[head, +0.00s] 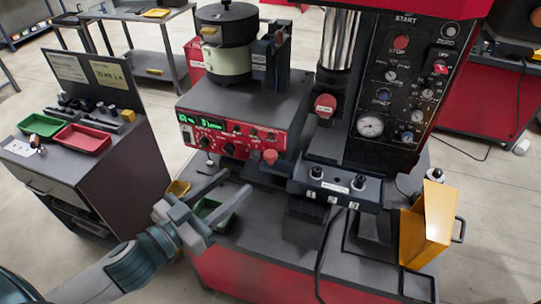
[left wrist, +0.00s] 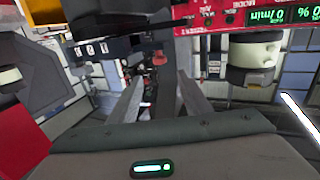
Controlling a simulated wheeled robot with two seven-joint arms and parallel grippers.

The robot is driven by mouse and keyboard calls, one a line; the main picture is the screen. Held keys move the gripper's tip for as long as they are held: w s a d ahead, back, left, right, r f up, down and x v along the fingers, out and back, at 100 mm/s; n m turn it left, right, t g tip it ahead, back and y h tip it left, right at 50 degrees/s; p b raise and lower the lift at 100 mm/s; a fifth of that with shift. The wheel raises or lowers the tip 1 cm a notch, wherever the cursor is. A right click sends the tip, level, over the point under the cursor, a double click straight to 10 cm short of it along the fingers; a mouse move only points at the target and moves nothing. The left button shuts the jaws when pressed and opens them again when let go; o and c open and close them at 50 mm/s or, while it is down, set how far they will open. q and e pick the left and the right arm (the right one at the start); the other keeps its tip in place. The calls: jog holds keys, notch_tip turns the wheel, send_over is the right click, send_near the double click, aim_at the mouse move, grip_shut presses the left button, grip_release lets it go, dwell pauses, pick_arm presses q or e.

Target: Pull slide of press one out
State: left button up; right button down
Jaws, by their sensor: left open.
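The press (head: 395,90) stands at the right, with a chrome column, a dark control panel marked START and a red top. A dark button box with labels 1, 2, 3 (head: 335,186) juts from its front, and a dark block (head: 307,208) sits below it. I cannot tell for certain which part is the slide. My left gripper (head: 237,181) is open and empty, left of the button box and in front of the red feeder controller. In the left wrist view its two fingers (left wrist: 160,88) are apart with nothing between them. My right gripper is not in view.
The red feeder controller (head: 240,140) carries a bowl feeder (head: 225,45). A green bin (head: 212,212) lies close beneath my left gripper. A yellow chute (head: 428,225) stands at right. A dark cable hangs before the press. A side cabinet with red tray (head: 80,141) is at left.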

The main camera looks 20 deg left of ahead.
aim_at(266, 158)
pick_arm(q)
jog(key=p+x, duration=0.1)
jog(key=x, duration=1.1)
jog(key=shift+r, duration=0.15)
jog(key=shift+x, duration=0.75)
jog(key=shift+c, duration=0.6)
grip_shut()
